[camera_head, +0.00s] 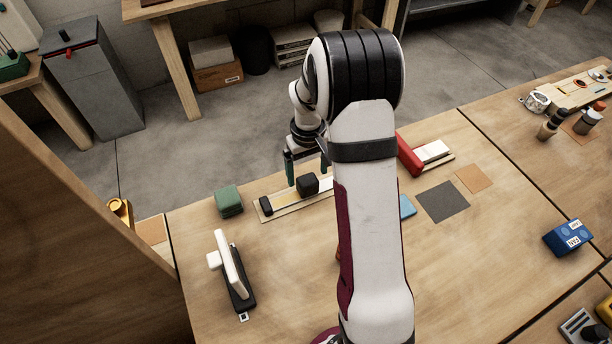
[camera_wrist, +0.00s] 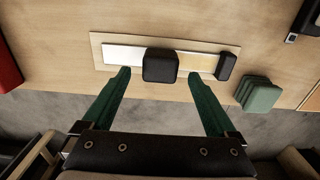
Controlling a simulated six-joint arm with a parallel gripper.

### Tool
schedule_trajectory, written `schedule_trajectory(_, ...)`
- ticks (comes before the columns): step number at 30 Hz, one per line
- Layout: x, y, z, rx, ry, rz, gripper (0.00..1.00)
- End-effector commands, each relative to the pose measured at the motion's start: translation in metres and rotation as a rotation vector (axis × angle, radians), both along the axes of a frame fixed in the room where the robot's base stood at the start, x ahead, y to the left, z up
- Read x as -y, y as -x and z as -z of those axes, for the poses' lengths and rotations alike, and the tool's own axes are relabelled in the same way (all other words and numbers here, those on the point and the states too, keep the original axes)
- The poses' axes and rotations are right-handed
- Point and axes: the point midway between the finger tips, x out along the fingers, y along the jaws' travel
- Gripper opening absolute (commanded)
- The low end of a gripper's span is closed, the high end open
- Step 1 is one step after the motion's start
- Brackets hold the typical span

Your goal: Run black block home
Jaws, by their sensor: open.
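The black block (camera_head: 307,185) sits on a pale strip on a wooden board (camera_head: 262,218). In the wrist view the block (camera_wrist: 161,65) is near the middle of the strip, which is white on the left and yellow on the right. A smaller black end piece (camera_head: 265,206) stands at the strip's left end in the head view; in the wrist view this piece (camera_wrist: 226,66) is on the right. My gripper (camera_head: 306,166) is open and empty, with green fingers. In the wrist view the gripper (camera_wrist: 160,75) has a fingertip on either side of the block, with gaps; contact does not show.
A green block stack (camera_head: 229,201) stands left of the board. A red piece (camera_head: 409,156) and a white block (camera_head: 432,151) are to the right, beyond my arm. A black-and-white device (camera_head: 238,277) lies front left. My arm hides part of the table.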

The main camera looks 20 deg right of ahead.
Motion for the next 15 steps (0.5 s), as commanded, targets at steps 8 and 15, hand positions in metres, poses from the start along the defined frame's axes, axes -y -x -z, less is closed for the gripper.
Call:
schedule_trajectory(8,0.0,0.0,0.038,-0.001,0.0,0.0,0.93)
schedule_trajectory(15,0.0,0.0,0.041,0.0,0.0,0.001,0.93)
